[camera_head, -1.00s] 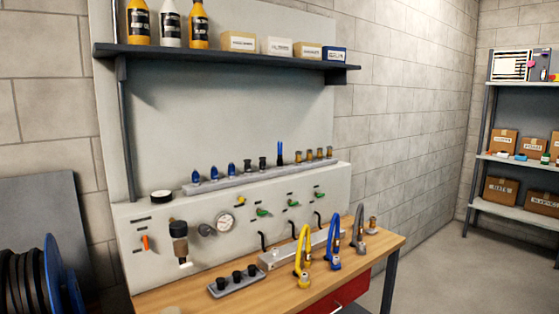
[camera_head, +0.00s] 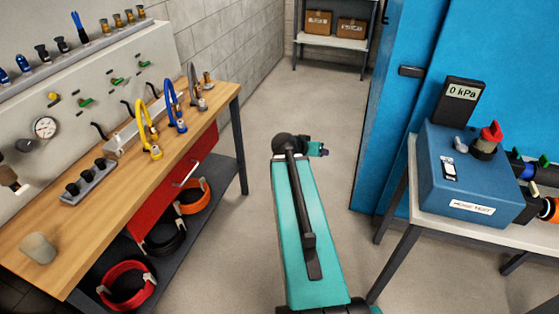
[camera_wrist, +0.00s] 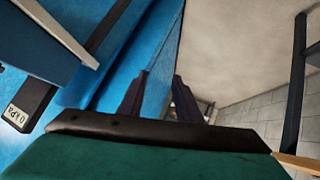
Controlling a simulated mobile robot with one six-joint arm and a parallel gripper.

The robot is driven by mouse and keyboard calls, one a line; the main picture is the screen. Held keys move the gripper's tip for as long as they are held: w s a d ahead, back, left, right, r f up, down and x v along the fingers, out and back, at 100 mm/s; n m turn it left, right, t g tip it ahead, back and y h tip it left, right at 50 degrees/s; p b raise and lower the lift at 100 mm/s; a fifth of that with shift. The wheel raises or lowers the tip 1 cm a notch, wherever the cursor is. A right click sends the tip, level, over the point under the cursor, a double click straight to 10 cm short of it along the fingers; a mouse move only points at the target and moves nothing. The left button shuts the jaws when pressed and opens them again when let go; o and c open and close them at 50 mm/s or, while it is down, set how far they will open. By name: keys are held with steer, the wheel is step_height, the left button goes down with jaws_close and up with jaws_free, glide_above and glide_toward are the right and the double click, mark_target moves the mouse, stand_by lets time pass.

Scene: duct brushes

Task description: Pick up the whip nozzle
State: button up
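A tall blue pronged piece (camera_head: 79,27) stands upright in the grey rack on top of the wall panel, at the upper left of the head view. It may be the whip nozzle; its fine shape is too small to be sure. My gripper shows in the wrist view (camera_wrist: 160,76) as two dark fingers held apart, with nothing seen between them. It is open, over the open floor and far from the rack. In the head view my teal arm reaches forward between the workbench and the blue cabinet. The wrist view does not show the rack.
The wooden workbench (camera_head: 60,215) on the left carries yellow, blue and grey curved hoses and a small black-capped rack (camera_head: 88,182). A blue pressure box (camera_head: 468,178) sits on a right-hand table. A blue cabinet (camera_head: 455,50) stands behind it. The floor between is clear.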

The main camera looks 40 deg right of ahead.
steer(key=s+d+r+m+g+h+p, duration=0.1)
steer(key=s+d+r, duration=0.4)
steer(key=r, duration=0.7)
steer(key=s+d+r+m+g+h+p, duration=0.1)
steer(key=s+d+r+m+h, duration=0.2)
steer(key=r, duration=1)
steer(key=s+d+r+m+g+h+p, duration=0.1)
steer(key=s+d+r+m+h, duration=0.2)
steer(key=s+d+r, duration=0.5)
step_height(320, 180, up, 4)
steer(key=shift+s+d+r+p, duration=0.2)
steer(key=shift+s+p, duration=0.2)
steer(key=shift+s, duration=0.35)
